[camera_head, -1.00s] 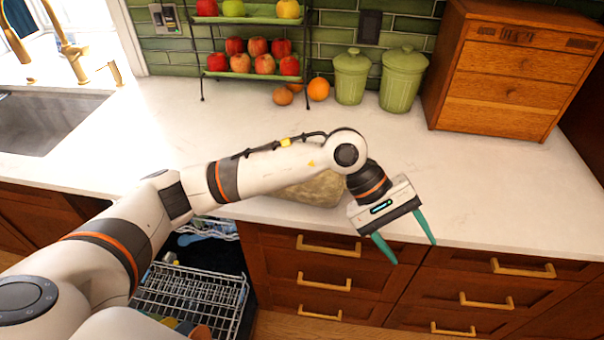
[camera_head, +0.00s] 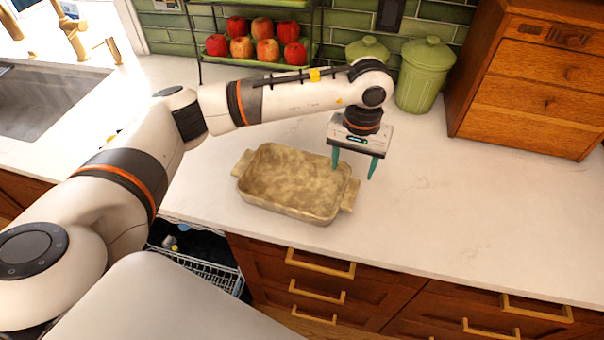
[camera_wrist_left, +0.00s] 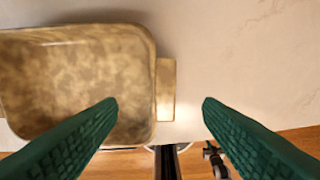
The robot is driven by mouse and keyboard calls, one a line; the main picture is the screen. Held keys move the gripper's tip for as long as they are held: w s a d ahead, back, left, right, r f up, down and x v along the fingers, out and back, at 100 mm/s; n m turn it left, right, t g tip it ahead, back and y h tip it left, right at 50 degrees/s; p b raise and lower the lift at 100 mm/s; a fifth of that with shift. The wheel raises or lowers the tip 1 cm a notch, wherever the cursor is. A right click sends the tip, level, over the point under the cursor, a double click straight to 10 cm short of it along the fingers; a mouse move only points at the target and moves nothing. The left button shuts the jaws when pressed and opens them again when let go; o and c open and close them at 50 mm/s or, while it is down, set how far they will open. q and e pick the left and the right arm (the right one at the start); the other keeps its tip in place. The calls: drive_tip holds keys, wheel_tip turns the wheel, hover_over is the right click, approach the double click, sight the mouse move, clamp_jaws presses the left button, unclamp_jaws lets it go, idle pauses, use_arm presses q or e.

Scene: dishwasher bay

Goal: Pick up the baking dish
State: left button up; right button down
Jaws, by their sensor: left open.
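The baking dish (camera_head: 290,215) is a mottled beige-brown rectangular dish with a handle tab at each end. It sits upright and empty on the white counter, close to the front edge. My left gripper (camera_head: 354,171) is open and points down beside the dish's right end, near the right handle. In the left wrist view, the dish (camera_wrist_left: 75,75) is at the left and its handle (camera_wrist_left: 166,89) lies between the two open green fingers (camera_wrist_left: 160,110). I see no contact, and the height above the handle is hard to tell. My right gripper is not in view.
The counter (camera_head: 480,220) is clear to the right of the dish. Green canisters (camera_head: 424,75) and a wooden drawer box (camera_head: 530,80) stand at the back right. An apple rack (camera_head: 255,55) is behind my arm. The dishwasher rack (camera_head: 222,275) is open below the counter.

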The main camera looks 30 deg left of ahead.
sight(349, 192)
use_arm(q)
drive_tip(key=f+p, duration=0.1)
drive_tip(key=f, duration=0.1)
drive_tip(key=s+f, duration=0.1)
drive_tip(key=f, duration=0.1)
drive_tip(key=shift+f+p, duration=0.4)
drive_tip(key=shift+w+f, duration=0.1)
drive_tip(key=shift+f, duration=0.15)
wheel_tip(349, 192, down, 4)
drive_tip(key=p, duration=0.3)
drive_tip(key=shift+w+d+f, duration=0.15)
drive_tip(key=shift+f, duration=0.45)
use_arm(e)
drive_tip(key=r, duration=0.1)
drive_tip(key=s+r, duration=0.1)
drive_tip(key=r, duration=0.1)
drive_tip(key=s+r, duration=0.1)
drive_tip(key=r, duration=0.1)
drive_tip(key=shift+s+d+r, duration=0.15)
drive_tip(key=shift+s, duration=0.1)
use_arm(q)
clamp_jaws()
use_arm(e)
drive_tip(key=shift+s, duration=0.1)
use_arm(q)
drive_tip(key=shift+r, duration=0.1)
